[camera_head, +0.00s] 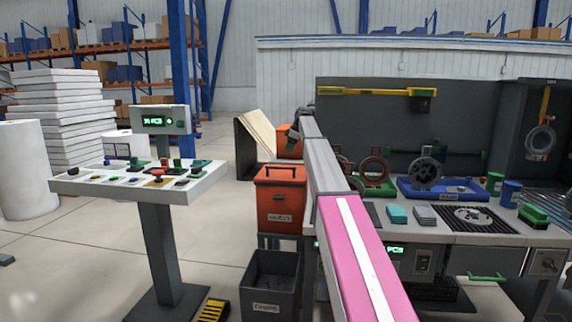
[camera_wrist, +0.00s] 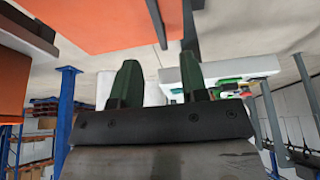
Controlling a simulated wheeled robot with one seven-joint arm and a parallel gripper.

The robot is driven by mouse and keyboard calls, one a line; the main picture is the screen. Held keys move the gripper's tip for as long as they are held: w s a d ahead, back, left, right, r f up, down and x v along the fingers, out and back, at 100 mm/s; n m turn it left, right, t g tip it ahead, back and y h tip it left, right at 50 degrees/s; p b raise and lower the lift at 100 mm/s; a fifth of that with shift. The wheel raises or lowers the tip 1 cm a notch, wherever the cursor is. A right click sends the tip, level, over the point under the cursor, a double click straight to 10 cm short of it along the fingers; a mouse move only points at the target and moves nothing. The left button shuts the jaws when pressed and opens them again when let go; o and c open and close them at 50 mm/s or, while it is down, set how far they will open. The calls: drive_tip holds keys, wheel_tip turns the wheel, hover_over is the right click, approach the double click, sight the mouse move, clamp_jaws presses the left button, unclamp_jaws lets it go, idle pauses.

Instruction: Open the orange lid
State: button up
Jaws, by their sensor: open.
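In the head view an orange bin (camera_head: 281,213) stands left of the workbench. Its orange lid (camera_head: 283,181) lies flat on top, looks closed, and carries a dark handle (camera_head: 281,169). My gripper (camera_head: 290,146) is at the far end of my arm, behind and above the lid, small and partly hidden. In the wrist view my gripper (camera_wrist: 159,78) has its two dark green fingers spread apart with nothing held between them. An orange surface (camera_wrist: 105,22) fills the top of that view beyond the fingers; I cannot tell which part it is.
A second orange container (camera_head: 291,150) stands behind the bin. A dark grey crate (camera_head: 272,284) stands in front. A white control stand (camera_head: 145,182) is at the left, the workbench (camera_head: 455,236) at the right. Floor between stand and bin is clear.

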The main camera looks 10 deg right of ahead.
drive_tip(key=x, duration=1)
drive_tip(key=shift+w, duration=0.3)
drive_tip(key=shift+a, duration=0.1)
clamp_jaws()
